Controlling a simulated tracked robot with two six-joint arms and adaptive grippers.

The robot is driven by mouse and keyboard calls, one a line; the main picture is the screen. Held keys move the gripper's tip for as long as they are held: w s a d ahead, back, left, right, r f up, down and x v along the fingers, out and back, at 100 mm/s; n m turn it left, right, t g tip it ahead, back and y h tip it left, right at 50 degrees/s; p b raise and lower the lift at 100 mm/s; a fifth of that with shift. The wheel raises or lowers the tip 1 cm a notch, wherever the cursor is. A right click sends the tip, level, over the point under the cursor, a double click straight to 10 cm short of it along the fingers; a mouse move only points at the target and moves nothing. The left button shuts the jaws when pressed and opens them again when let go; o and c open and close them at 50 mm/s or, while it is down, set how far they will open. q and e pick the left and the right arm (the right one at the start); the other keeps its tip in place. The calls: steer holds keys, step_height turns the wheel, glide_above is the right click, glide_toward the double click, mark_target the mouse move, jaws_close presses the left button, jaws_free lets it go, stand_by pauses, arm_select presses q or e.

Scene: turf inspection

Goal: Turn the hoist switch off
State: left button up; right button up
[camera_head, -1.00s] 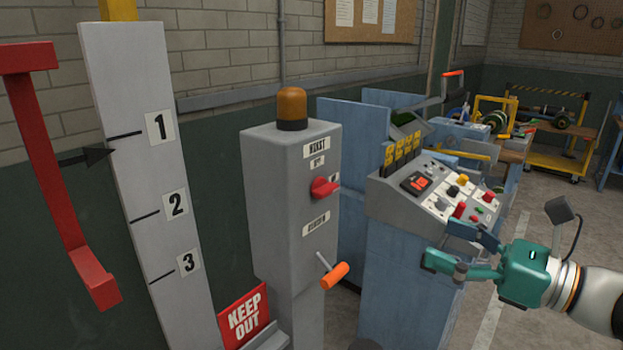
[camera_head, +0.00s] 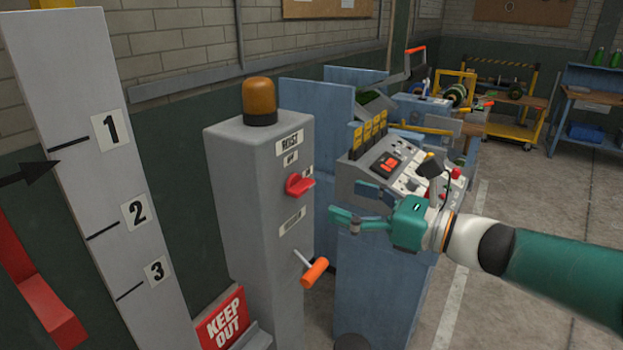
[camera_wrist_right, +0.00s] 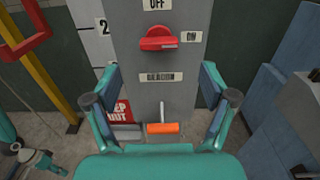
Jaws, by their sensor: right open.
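The hoist switch is a red rotary knob (camera_head: 299,185) on the front of a grey post (camera_head: 245,190). In the right wrist view the knob (camera_wrist_right: 158,39) lies crosswise, with the OFF label (camera_wrist_right: 157,4) above and the ON label (camera_wrist_right: 192,37) to its right. My right gripper (camera_head: 346,202) is open and empty, apart from the knob and to its right in the head view. In the right wrist view its fingers stand wide apart, with the knob beyond them.
An amber lamp (camera_head: 259,100) tops the post. A red KEEP OUT sign (camera_head: 222,320) stands at its foot. A sloped control console (camera_head: 385,168) stands behind my right gripper. A numbered board (camera_head: 85,150) stands at left.

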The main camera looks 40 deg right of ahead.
mark_target(308, 188)
steer(key=p+x, duration=0.1)
steer(key=x, duration=0.7)
steer(key=shift+w+a+p, duration=0.15)
steer(key=shift+w+p, duration=0.15)
